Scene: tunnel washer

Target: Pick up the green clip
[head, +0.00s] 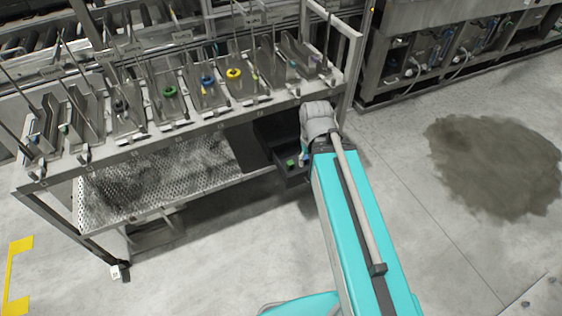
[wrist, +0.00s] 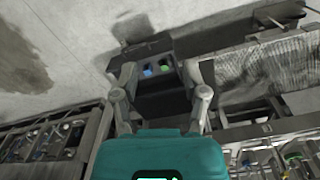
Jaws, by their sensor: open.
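A small green thing, which looks like the green clip (head: 291,162), lies in a dark open bin (head: 284,178) at the right end of the rack. In the wrist view the green clip (wrist: 165,69) sits beside a small blue thing (wrist: 148,71) in the bin. My gripper (wrist: 160,73) is open, with its two fingers on either side of the view of these two things. They appear beyond the fingertips, with nothing held; the exact gap cannot be told. In the head view my wrist is above the bin and the fingers are mostly hidden.
A metal rack (head: 190,124) with slanted holders carries green, blue and yellow rings (head: 234,74). A perforated shelf (head: 150,185) is below. The rack's right post (head: 350,70) stands close to my wrist. A machine (head: 450,50) is at the back right. Open floor lies right.

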